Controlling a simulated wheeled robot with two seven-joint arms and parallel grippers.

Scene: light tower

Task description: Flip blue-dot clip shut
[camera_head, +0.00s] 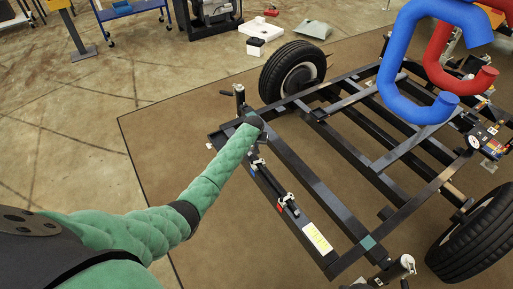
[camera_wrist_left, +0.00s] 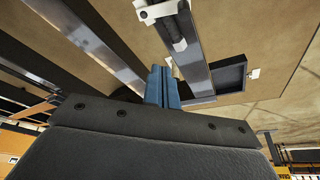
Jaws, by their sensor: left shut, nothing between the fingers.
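My left gripper (camera_head: 262,138) is at the near left rail of the black trailer frame (camera_head: 322,190), at the end of my green-sleeved arm. In the left wrist view its blue fingers (camera_wrist_left: 164,86) are shut together with nothing between them. A dark clip with a pale base (camera_wrist_left: 172,25) sits on the rail ahead of the fingers, apart from them in the picture. In the head view a small clip (camera_head: 287,204) shows farther along the rail, and another small fitting (camera_head: 258,163) lies just below my gripper. I cannot make out a blue dot on either. My right gripper is not in view.
Tyres stand at the frame's far side (camera_head: 291,72) and right side (camera_head: 478,235).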

